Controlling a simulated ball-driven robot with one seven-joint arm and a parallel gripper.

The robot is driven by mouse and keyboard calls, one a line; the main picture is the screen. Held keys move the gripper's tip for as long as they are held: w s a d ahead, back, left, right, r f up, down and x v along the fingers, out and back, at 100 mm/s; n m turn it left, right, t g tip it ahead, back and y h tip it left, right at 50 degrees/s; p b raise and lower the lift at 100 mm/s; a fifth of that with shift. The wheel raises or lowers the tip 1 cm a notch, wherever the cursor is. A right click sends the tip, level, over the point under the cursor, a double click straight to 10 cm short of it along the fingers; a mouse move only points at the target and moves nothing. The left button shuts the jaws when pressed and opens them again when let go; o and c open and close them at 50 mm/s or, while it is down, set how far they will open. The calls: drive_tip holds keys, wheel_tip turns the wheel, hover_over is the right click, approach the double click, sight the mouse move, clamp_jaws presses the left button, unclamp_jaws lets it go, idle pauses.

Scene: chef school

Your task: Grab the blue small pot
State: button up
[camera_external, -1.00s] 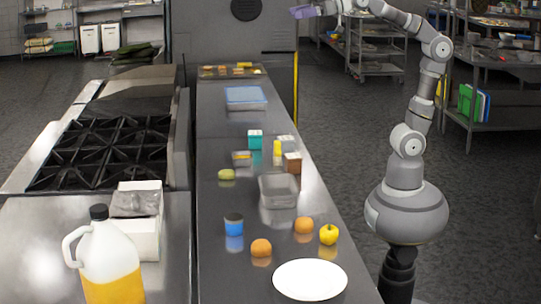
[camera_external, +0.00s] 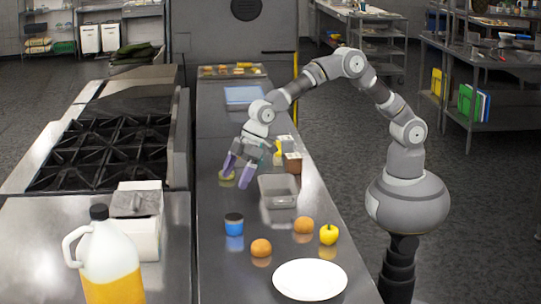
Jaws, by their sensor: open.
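The blue small pot (camera_external: 234,224) stands upright on the steel counter (camera_external: 212,275), left of the orange fruits. It has a blue body and a dark top. My gripper (camera_external: 235,178) points down over the counter, behind the pot and apart from it. Its two purple fingers are open, with a small green item (camera_external: 227,175) close to the left finger. I cannot tell whether the finger touches that item. My gripper and wrist hide part of the boxes behind them.
A grey metal tray (camera_external: 279,203) lies right of my gripper. Two orange fruits (camera_external: 261,248), a yellow fruit (camera_external: 329,234) and a white plate (camera_external: 309,280) are at the front. A brown-and-white box (camera_external: 292,163) stands behind the tray. The stove (camera_external: 105,150) is left.

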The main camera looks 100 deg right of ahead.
sight(235, 216)
drive_tip(key=shift+n+g, duration=0.3)
drive_tip(key=shift+g, duration=0.4)
drive_tip(key=f, duration=0.2)
drive_tip(key=a+f, duration=0.1)
drive_tip(key=f, duration=0.2)
drive_tip(key=s+a+f, duration=0.1)
drive_tip(key=f, duration=0.2)
drive_tip(key=shift+a, duration=0.25)
drive_tip(key=b+x, duration=0.1)
drive_tip(key=x, duration=0.2)
drive_tip(key=b+x, duration=0.1)
drive_tip(key=x, duration=0.2)
drive_tip(key=shift+w+a+f, duration=0.2)
drive_tip(key=shift+w+a, duration=0.1)
drive_tip(key=shift+w, duration=0.05)
drive_tip(key=shift+c, duration=0.4)
drive_tip(key=c, duration=1.1)
